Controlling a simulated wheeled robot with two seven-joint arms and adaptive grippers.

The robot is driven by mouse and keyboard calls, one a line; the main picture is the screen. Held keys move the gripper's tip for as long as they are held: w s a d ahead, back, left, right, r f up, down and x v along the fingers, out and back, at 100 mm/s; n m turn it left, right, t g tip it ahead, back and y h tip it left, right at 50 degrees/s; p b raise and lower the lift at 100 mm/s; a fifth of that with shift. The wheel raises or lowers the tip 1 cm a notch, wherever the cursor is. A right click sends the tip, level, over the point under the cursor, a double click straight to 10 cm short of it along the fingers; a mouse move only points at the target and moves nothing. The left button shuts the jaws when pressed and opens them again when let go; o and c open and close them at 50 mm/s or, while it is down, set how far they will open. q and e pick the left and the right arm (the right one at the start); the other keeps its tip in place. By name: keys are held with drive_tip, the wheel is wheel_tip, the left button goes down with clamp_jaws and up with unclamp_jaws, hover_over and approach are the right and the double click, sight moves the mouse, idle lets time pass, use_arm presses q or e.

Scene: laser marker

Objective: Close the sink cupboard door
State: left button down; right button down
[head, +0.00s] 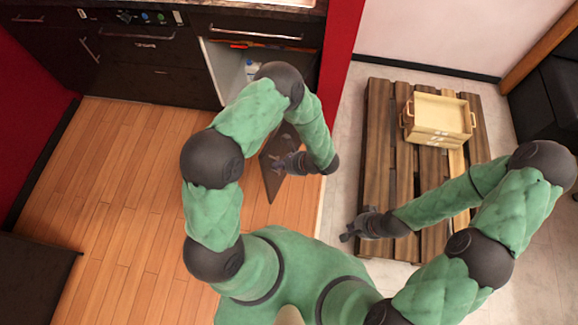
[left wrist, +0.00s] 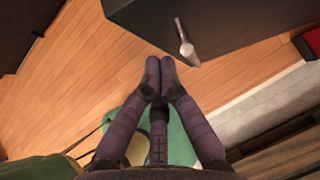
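The sink cupboard (head: 222,66) stands open in the head view, with its interior showing. Its dark door (head: 270,180) is swung wide out toward me, partly behind my left arm. In the left wrist view the door (left wrist: 240,22) fills the top, with its metal handle (left wrist: 186,42) facing the camera. My left gripper (head: 281,164) is beside the door. In the left wrist view its fingertips (left wrist: 160,64) are together with nothing between them, near the door's lower edge and the handle; contact is unclear. My right gripper (head: 349,231) is empty beside the pallet, too small to judge.
A white bottle (head: 251,70) stands inside the cupboard. Dark cabinets with an oven panel (head: 140,17) line the back. A red wall (head: 340,60) ends right of the cupboard. A wooden pallet (head: 378,120) bears wooden crates (head: 440,115). The wooden floor at left is clear.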

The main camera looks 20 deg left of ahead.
use_arm(q)
drive_tip(key=shift+a, duration=1.2)
